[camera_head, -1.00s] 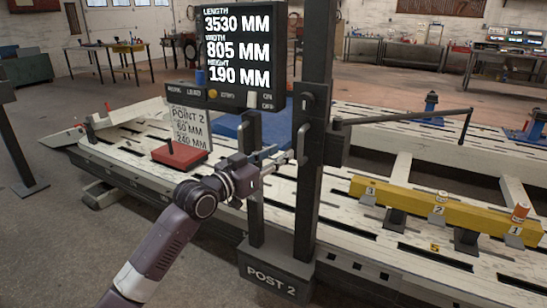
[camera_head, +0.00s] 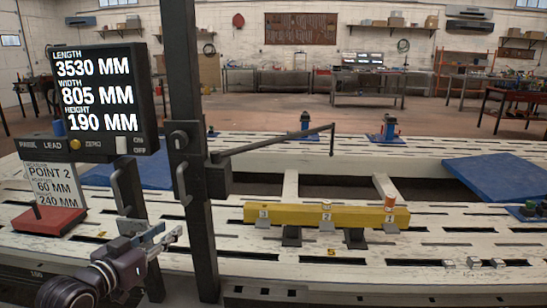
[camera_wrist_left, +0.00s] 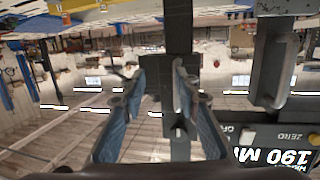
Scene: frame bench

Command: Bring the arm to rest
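My left gripper (camera_head: 168,238) is low at the left of the head view, in front of the bench and left of the dark upright post (camera_head: 190,80). The post's grey handle (camera_head: 181,184) is above and right of the fingertips, apart from them. In the left wrist view, the two fingers of my left gripper (camera_wrist_left: 160,82) stand apart with nothing held between them. The post shows behind the gap, and the picture is upside down. My right gripper is not in view.
A measuring display (camera_head: 98,95) stands left of the post, with a jointed arm (camera_head: 275,140) reaching right. A red-based sign (camera_head: 48,222) is at the left. A yellow bar (camera_head: 290,216) with numbered tags lies on the white bench (camera_head: 430,240). Blue ramps (camera_head: 495,175) lie beyond.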

